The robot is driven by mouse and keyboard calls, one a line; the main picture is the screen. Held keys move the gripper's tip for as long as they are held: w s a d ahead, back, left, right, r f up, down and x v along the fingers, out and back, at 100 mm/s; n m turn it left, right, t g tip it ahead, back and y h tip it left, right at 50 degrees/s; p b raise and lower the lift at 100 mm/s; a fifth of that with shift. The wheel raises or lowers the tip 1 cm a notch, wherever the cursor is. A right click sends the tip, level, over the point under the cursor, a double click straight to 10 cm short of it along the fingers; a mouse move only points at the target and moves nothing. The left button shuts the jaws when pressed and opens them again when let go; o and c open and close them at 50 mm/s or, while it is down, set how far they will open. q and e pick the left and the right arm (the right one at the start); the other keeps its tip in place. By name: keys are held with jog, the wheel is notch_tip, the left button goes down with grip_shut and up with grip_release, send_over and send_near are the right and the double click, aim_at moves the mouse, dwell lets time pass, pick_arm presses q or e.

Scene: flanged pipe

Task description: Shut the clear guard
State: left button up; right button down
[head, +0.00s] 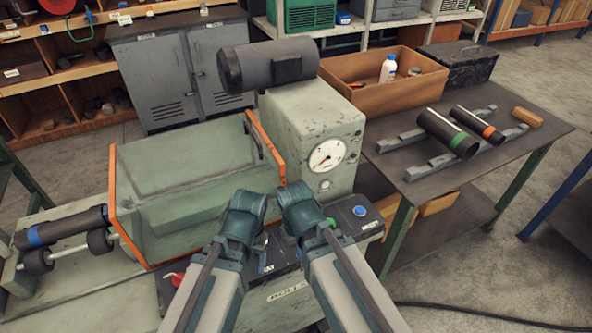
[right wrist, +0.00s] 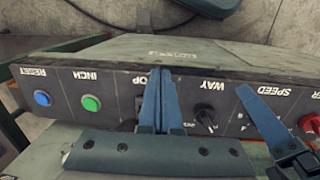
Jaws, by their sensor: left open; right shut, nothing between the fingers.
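The clear guard (head: 185,165) is a greenish see-through box with orange edging on the machine at left in the head view. A dark handle (head: 252,138) is on it near its right edge. I cannot tell if it is fully shut. In the right wrist view my right gripper (right wrist: 157,88) is shut and empty in front of the STOP label. A finger of my left gripper (right wrist: 262,120) shows at right.
A gauge housing (head: 322,125) stands right of the guard. A banded pipe (head: 60,228) lies on rollers at left.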

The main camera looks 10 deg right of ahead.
jog(key=w+d+r+m+t+y+p, duration=0.1)
jog(key=w+d+r+m+y+p, duration=0.1)
jog(key=w+d+r+p, duration=0.55)
jog(key=w+a+r+n+t+y+p, duration=0.15)
jog(key=w+r+n+y, duration=0.25)
jog(key=w+r+y, duration=0.45)
jog(key=w+a+f+h+b, duration=0.2)
jog(key=w+a+f+b, duration=0.1)
jog(key=a+f+b, duration=0.2)
jog(key=shift+w+a+f+b, duration=0.35)
jog(key=shift+f+b, duration=0.75)
jog(key=shift+f, duration=0.95)
jog(key=shift+h, duration=0.25)
